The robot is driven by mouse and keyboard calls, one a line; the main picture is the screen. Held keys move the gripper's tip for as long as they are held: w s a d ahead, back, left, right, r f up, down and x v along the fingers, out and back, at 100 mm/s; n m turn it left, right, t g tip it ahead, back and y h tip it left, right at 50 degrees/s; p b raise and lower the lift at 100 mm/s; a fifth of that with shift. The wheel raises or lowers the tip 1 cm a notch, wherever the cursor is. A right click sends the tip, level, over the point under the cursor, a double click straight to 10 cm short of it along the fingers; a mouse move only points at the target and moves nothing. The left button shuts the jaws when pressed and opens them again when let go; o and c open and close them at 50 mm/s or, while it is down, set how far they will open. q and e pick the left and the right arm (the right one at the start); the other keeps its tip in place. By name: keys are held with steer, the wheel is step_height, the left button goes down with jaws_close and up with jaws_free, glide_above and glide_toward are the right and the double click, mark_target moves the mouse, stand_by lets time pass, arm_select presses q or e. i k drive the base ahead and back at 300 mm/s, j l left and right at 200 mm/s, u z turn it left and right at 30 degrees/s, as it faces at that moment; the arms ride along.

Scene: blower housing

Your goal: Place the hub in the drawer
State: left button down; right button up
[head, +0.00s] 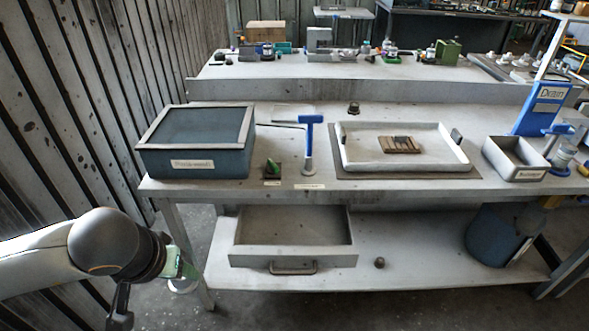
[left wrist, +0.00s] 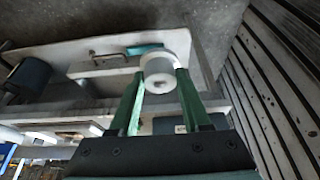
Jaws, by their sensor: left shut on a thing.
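The hub, a white-grey short cylinder, shows in the left wrist view (left wrist: 163,63) between the two green fingers of my left gripper (left wrist: 160,80), which is shut on it. In the head view my left gripper (head: 181,266) is at the lower left, with the pale hub (head: 183,287) partly visible at its tip. The drawer (head: 245,261) is pulled open below the bench top, its inside looks empty, and its handle (head: 293,268) faces me. The hub is to the left of the drawer, apart from it. My right gripper is not in view.
A lower shelf (head: 420,270) extends right of the drawer, with a small dark knob (head: 379,263) on it. The bench leg (head: 188,245) stands close behind my left gripper. A dark lidded box (head: 195,160) and a white tray (head: 350,158) stand on the bench top.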

mark_target(303, 233)
steer(key=i+z, duration=0.15)
steer(key=z, duration=0.2)
steer(key=i+z, duration=0.15)
steer(key=z, duration=0.2)
steer(key=i+j+z, duration=0.1)
steer(key=z, duration=0.25)
